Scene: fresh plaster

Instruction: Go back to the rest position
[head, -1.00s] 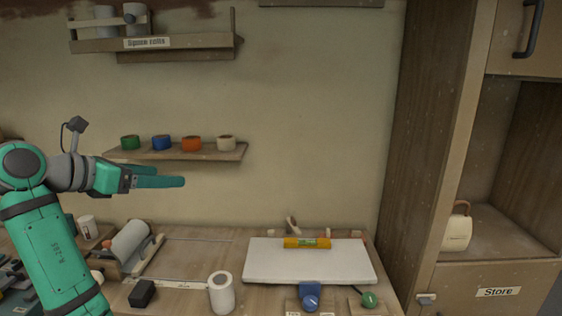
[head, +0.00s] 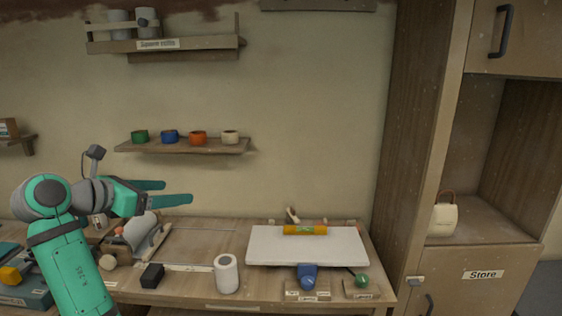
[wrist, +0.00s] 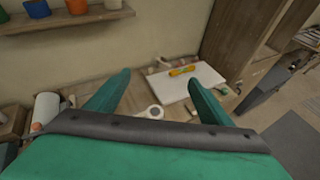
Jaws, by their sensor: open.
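My gripper (head: 178,192) is open and empty, with its two green fingers held in the air above the left part of the workbench (head: 205,240). In the head view it is below the small wall shelf and points to the right. The wrist view also shows my gripper (wrist: 155,98) with its fingers spread and nothing between them but the bench farther off. A white roll (head: 227,274) stands upright on the bench, and a white board (head: 265,246) with a yellow-orange level (head: 305,230) on it lies to the right.
A shelf (head: 180,147) with several coloured tape rolls is close above my gripper. A black block (head: 152,275) and a blue-handled tool (head: 307,276) are on the bench. A wooden cabinet (head: 483,275) labelled Store, holding a cream bag (head: 443,218), stands at the right.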

